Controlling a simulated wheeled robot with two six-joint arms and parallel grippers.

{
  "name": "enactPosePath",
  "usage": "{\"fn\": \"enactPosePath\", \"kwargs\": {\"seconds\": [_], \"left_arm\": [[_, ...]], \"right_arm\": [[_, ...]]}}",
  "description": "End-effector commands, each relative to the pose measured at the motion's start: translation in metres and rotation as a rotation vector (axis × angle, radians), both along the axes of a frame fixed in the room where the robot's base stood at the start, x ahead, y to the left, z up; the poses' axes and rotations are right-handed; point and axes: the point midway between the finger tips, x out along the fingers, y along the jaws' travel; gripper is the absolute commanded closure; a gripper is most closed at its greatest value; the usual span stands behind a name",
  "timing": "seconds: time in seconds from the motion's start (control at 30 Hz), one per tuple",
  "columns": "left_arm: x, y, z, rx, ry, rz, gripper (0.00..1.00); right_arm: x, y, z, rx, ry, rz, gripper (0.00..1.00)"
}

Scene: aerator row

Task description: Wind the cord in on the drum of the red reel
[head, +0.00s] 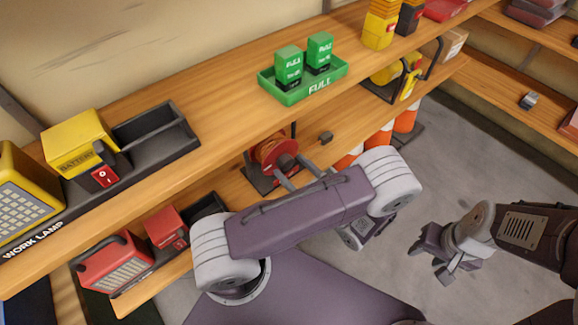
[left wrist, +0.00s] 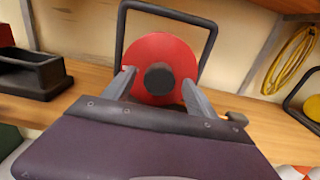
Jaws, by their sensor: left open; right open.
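The red reel (head: 268,149) stands on the lower shelf in a dark frame, partly behind my left arm. In the left wrist view its red disc (left wrist: 162,48) faces me, with a dark round knob (left wrist: 159,79) at its middle. My left gripper (head: 298,174) is open in front of the reel; in the left wrist view its fingers (left wrist: 157,88) stand on either side of the knob. I cannot tell whether they touch it. No loose cord of the red reel can be made out. My right gripper (head: 446,256) is open and empty above the floor at the right.
A green tray (head: 290,97) with two green packs stands on the upper shelf above the reel. Orange-and-white cones (head: 405,118) stand right of the reel. A yellow coil (left wrist: 290,60) hangs on the wall. Grey floor around my right gripper is clear.

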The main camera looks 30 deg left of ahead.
Motion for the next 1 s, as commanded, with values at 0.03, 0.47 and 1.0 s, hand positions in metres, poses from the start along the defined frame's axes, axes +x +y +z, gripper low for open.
{"fn": "enactPosePath", "kwargs": {"seconds": [0.03,0.47,1.0], "left_arm": [[0.002,0.007,-0.001,0.0,0.0,0.004,0.34],[0.007,0.017,0.0,-0.001,-0.001,0.0,0.48],[0.007,0.017,0.003,0.026,0.064,0.001,0.96]], "right_arm": [[0.0,0.0,-0.003,0.0,0.0,0.0,0.56],[0.0,0.0,-0.004,0.0,0.0,0.0,0.56],[0.0,0.0,0.007,0.0,0.0,0.0,0.56]]}}
